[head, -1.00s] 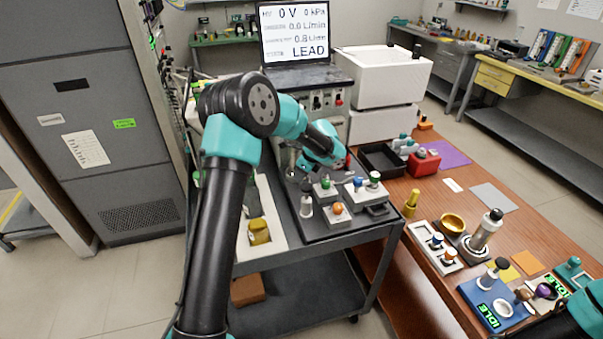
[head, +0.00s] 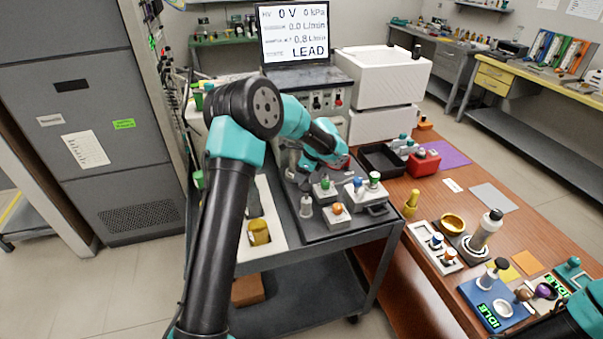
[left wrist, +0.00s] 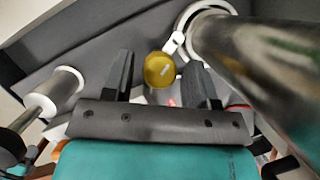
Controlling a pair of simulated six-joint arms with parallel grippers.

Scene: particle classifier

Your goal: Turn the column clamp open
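My left gripper (left wrist: 161,85) is open in the left wrist view, with its two dark fingers on either side of a round yellow knob (left wrist: 158,70) that has a white mark. I see a gap between the knob and the left finger; the right finger is closer to it. A thick shiny metal column (left wrist: 250,60) stands right of the fingers, with a pale ring-shaped clamp (left wrist: 191,22) at its end near the knob. In the head view my left wrist is over the back of the dark cart, and it hides the fingertips and most of the clamp. My right gripper is not seen.
A white cylinder (left wrist: 58,88) stands left of the fingers in the left wrist view. On the cart (head: 345,232) are a block with an orange knob (head: 338,211) and a block with blue and green knobs (head: 367,190). A laptop (head: 300,40) stands behind.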

